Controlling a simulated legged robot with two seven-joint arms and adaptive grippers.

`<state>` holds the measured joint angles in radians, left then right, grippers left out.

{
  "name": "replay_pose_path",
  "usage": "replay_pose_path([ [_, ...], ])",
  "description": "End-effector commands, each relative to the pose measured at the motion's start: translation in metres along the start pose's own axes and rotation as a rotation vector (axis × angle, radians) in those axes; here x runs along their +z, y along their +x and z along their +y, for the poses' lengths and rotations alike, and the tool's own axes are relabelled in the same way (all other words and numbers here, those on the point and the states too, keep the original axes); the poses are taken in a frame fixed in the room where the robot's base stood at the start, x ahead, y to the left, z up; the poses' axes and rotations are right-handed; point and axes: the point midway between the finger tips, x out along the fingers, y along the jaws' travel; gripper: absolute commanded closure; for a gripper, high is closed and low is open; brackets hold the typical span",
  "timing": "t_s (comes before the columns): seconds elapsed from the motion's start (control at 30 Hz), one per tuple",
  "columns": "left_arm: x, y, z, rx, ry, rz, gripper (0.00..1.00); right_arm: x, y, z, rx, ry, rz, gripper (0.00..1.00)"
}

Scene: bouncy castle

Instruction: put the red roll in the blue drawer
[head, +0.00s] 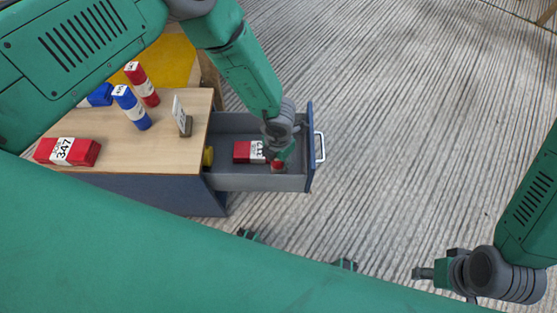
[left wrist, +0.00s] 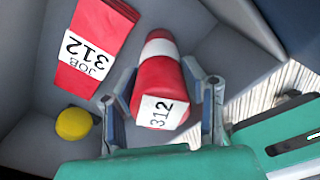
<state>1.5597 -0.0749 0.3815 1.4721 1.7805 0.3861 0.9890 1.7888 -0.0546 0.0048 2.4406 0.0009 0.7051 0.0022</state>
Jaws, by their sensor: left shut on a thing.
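The red roll (left wrist: 160,80), with a white band and a 312 label on its end, is between the two fingers of my left gripper (left wrist: 162,98). In the head view the left gripper (head: 280,155) reaches down into the open blue drawer (head: 316,160), near its front panel. The roll (head: 277,166) is mostly hidden there by the gripper. It is inside the drawer walls; I cannot tell whether it touches the floor. My right gripper (head: 424,273) is at the lower right, away from the drawer; its fingers are unclear.
In the drawer lie a red packet labelled JOB 312 (head: 243,151) and a yellow ball (left wrist: 73,123). On the cabinet top (head: 115,150) stand another red roll (head: 148,93), a blue roll (head: 137,115) and a sign (head: 180,115). A red JOB 347 packet (head: 82,152) lies there.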

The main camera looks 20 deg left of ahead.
Motion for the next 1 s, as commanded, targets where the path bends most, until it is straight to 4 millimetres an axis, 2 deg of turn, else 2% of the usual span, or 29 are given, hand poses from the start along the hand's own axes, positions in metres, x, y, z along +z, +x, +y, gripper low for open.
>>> replay_pose_path([
  [0.2, 0.000, 0.003, 0.000, 0.000, 0.000, 0.000, 0.95, 0.000, 0.002, 0.000, 0.000, 0.000, 0.000, 0.60],
  [0.23, 0.000, 0.002, 0.001, 0.000, 0.000, 0.000, 0.56, 0.000, 0.001, 0.000, 0.000, 0.000, 0.000, 0.60],
  [0.27, 0.000, 0.002, 0.001, 0.001, 0.000, 0.000, 0.45, 0.000, 0.001, 0.000, 0.000, 0.000, 0.000, 0.60],
  [0.3, 0.000, 0.002, 0.001, 0.000, 0.000, 0.000, 0.42, 0.000, 0.001, 0.000, 0.000, 0.000, 0.000, 0.60],
  [0.67, 0.000, -0.004, 0.000, 0.000, 0.000, -0.001, 0.42, 0.000, -0.003, 0.000, 0.000, 0.000, 0.000, 0.60],
  [0.77, 0.001, -0.017, 0.001, 0.001, 0.000, -0.002, 0.42, -0.001, -0.008, 0.000, 0.000, 0.000, 0.000, 0.60],
  [1.0, 0.001, -0.070, 0.001, 0.001, 0.000, -0.002, 0.42, -0.002, -0.029, 0.000, 0.000, 0.000, 0.000, 0.60],
])
